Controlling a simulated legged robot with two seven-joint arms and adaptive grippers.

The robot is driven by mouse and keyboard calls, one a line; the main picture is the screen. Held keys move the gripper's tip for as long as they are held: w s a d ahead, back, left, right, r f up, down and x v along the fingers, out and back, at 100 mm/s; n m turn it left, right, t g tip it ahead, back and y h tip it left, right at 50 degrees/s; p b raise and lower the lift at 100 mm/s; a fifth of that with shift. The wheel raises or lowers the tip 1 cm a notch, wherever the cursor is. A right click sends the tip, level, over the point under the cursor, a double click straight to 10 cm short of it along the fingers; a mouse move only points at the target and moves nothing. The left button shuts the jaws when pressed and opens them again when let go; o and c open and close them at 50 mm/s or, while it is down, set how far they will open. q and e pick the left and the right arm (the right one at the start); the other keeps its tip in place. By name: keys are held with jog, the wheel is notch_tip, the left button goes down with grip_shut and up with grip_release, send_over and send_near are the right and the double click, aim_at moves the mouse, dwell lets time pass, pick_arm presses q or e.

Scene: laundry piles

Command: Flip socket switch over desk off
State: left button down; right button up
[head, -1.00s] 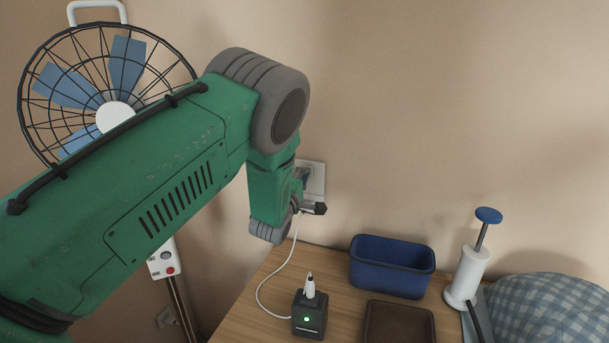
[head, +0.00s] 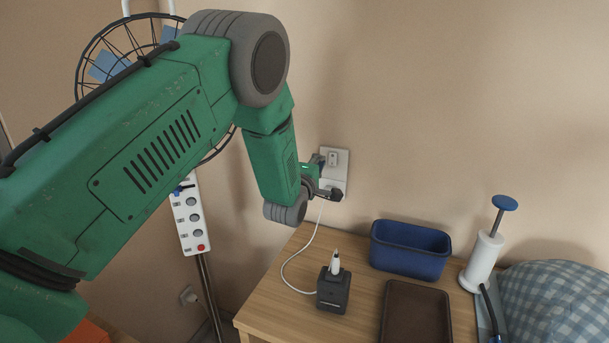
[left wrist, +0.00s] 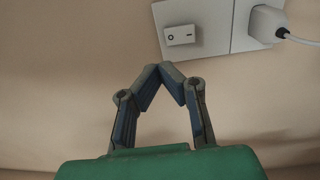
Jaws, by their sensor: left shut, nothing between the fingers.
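The socket plate (head: 341,178) is on the wall above the desk (head: 262,298). Its white rocker switch (head: 332,159) shows above my left gripper (head: 330,191). In the left wrist view the switch (left wrist: 181,36) has an O mark on its left and a dash on its right. I cannot tell which side is pressed in. A white plug (left wrist: 267,22) with a white cable is in the socket to its right. My left gripper's fingertips (left wrist: 171,68) meet, empty, just below the switch, apart from it in the picture. My right gripper is not in view.
A dark charger (head: 333,291) with a white item, a blue bin (head: 410,250), a brown tray (head: 415,313) and a white pump (head: 482,262) are on the desk. A fan (head: 106,62) and a power strip (head: 189,221) are at left. Checked cloth (head: 555,300) lies at right.

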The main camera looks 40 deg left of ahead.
pick_arm(q)
jog(key=v, duration=0.7)
jog(key=shift+d+r+b, duration=0.2)
jog(key=shift+r+b, duration=0.15)
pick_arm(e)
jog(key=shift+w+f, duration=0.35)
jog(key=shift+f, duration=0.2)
